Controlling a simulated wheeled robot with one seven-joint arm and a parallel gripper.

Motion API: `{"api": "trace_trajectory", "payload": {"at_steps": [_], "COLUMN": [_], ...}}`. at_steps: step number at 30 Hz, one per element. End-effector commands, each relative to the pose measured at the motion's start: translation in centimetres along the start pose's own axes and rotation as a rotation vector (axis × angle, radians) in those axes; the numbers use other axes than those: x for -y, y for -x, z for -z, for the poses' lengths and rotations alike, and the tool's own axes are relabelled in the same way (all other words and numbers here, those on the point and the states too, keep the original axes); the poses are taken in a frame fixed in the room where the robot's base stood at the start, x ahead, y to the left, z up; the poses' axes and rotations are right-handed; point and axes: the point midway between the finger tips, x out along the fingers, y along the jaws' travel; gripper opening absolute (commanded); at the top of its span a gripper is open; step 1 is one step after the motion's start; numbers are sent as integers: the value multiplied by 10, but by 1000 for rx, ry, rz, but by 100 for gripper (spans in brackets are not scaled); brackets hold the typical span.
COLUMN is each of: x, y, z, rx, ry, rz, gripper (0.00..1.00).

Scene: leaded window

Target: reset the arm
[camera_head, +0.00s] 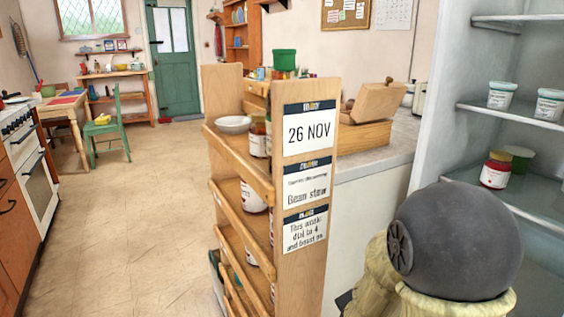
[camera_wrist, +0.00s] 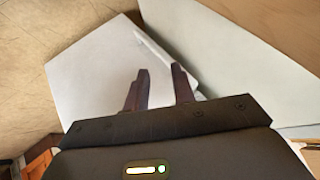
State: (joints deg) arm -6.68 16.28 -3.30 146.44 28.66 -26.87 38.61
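My gripper (camera_wrist: 160,72) shows in the wrist view. Its two dark fingers stand apart with a gap between them, and nothing is held there. Beyond the fingers is a pale flat panel (camera_wrist: 90,72) with a white bar-like edge; I cannot tell whether the fingers touch it. In the head view a dark rounded joint of my arm (camera_head: 455,240), with a cream collar under it, fills the lower right. My gripper does not show in the head view.
A wooden shelf rack (camera_head: 299,92) with cards and jars stands just left of my arm. An open fridge (camera_head: 450,110) with tubs and a red jar (camera_head: 495,172) is at right. A counter (camera_head: 375,160) holds a wooden box (camera_head: 360,135). The floor (camera_head: 130,220) at left is clear.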

Motion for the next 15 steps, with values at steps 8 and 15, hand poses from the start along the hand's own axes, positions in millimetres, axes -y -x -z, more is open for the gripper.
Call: {"api": "trace_trajectory", "payload": {"at_steps": [8,15], "x": [-17,-44], "y": [49,86], "z": [-32,-37], "rx": [303,473], "ry": [549,920], "rz": [-40,-75], "gripper": [25,25]}}
